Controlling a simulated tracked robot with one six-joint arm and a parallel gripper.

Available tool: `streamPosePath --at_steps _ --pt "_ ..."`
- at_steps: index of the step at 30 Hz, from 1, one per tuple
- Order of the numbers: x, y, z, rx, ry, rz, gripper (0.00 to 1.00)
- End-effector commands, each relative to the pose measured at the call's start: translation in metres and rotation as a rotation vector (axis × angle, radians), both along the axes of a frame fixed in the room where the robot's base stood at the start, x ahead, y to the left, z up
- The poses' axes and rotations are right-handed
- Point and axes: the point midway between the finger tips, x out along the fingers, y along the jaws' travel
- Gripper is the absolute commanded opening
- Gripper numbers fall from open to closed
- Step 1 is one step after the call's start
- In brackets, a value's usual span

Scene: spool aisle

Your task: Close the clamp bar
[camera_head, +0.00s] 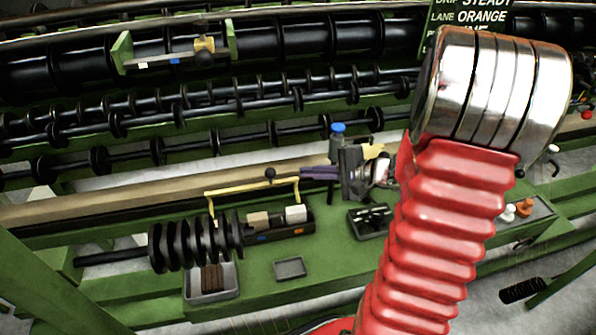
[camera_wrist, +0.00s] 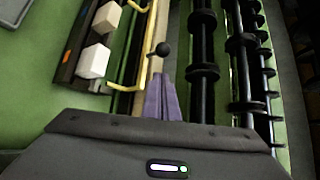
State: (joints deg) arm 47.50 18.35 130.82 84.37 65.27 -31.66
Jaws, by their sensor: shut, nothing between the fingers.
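The clamp bar (camera_head: 240,186) is a thin yellow U-shaped bar with a round black knob (camera_head: 270,173). It stands up along the far side of a dark block holder (camera_head: 308,224), not lying over the blocks. In the wrist view the yellow bar (camera_wrist: 149,45) runs beside the holder, with the knob (camera_wrist: 162,49) just ahead of my fingertips. My gripper (camera_head: 303,172) has purple fingers, pressed together and empty, pointing left at the knob with a small gap apparent. The fingers also show in the wrist view (camera_wrist: 164,82). Whether they touch the knob I cannot tell.
The holder has a tan block (camera_head: 257,220) and a white block (camera_head: 296,214). Black discs (camera_head: 195,243) stand left of it; a small grey tray (camera_head: 290,268) lies in front. Black spooled rollers (camera_head: 300,98) run behind. My red arm covers the right side.

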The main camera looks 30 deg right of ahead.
Motion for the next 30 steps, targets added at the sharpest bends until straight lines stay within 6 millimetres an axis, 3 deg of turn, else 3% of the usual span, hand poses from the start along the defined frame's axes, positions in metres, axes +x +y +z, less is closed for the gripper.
streamPosePath --at_steps 19,30 --pt "0.062 0.042 -0.033 0.001 0.001 0.002 0.00" --pt "0.072 0.049 -0.039 0.000 0.001 0.000 0.00"
